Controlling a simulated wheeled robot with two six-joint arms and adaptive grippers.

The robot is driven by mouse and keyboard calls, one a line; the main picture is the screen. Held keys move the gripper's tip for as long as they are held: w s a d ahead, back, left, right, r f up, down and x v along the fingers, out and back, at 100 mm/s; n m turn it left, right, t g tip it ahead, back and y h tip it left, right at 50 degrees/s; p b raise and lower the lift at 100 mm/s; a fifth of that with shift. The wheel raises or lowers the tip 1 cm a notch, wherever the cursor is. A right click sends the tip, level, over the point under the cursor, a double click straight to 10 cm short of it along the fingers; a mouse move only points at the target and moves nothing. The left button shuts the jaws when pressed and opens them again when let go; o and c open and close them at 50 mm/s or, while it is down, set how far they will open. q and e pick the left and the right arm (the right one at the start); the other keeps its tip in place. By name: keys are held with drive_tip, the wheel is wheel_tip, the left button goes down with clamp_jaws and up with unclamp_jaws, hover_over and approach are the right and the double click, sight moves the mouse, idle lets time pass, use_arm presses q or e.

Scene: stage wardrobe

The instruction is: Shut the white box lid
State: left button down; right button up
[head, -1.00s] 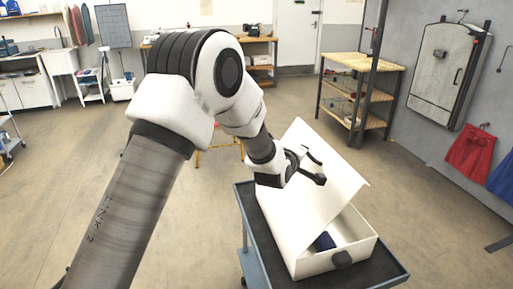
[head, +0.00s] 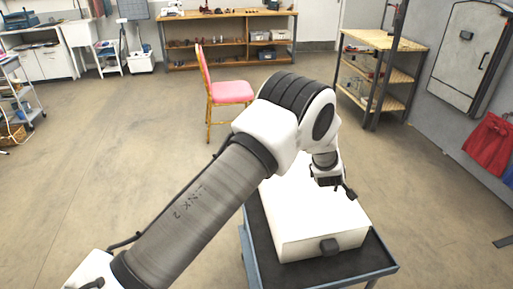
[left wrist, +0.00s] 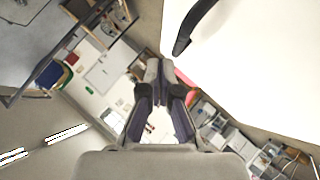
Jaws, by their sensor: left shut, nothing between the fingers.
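My left gripper (head: 346,191) is over the lid's right side, shut and empty. Whether it touches the lid cannot be told. In the left wrist view the fingers (left wrist: 158,75) are together with nothing between them. A large white surface fills the upper right there, beside a dark curved piece. My right gripper is out of view.
The cart (head: 262,262) has a raised blue-grey rim around a dark top. A pink chair (head: 230,92) stands behind it. A wooden shelf (head: 385,80) is at the back right, and a workbench (head: 225,40) is at the back. The floor at left is open.

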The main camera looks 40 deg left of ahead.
use_arm(q)
drive_tip(key=shift+w+d+f+b, duration=0.15)
drive_tip(key=shift+f+b, duration=0.1)
drive_tip(key=shift+f, duration=0.3)
drive_tip(key=shift+w+d+f+b, duration=0.1)
drive_tip(key=shift+f+b, duration=0.15)
drive_tip(key=shift+f, duration=0.35)
drive_tip(key=shift+s+f, duration=0.1)
